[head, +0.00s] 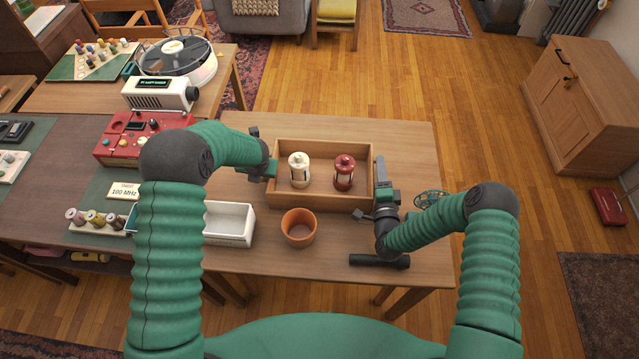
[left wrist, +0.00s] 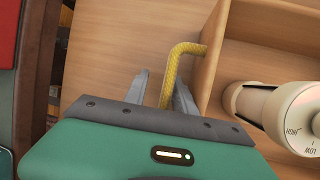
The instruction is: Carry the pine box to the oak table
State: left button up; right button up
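The pine box (head: 325,201) is an open wooden tray on a light wood table (head: 407,150). It holds a cream lantern-like canister (head: 299,170) and a red one (head: 344,173), both upright. My left gripper (head: 268,169) is at the box's left end. In the left wrist view, its fingers (left wrist: 161,92) stand apart on either side of a yellow rope handle (left wrist: 170,72) on the box wall (left wrist: 212,60), with a gap on the left of the rope. My right gripper (head: 381,180) is at the box's right end; its fingertips are not clear. I cannot tell which table is oak.
A terracotta pot (head: 299,227) and a white tray (head: 229,223) stand in front of the box. A black cylinder (head: 380,261) and a green wire item (head: 431,199) lie at the right. Another table (head: 222,77) behind left holds a turntable (head: 176,60).

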pick_arm(q)
jog(key=v, duration=1.1)
jog(key=shift+s+d+r, duration=0.1)
jog(key=shift+r, duration=0.15)
pick_arm(e)
jog(key=s, duration=0.7)
jog(key=shift+s+d, duration=0.1)
jog(key=shift+s, duration=0.15)
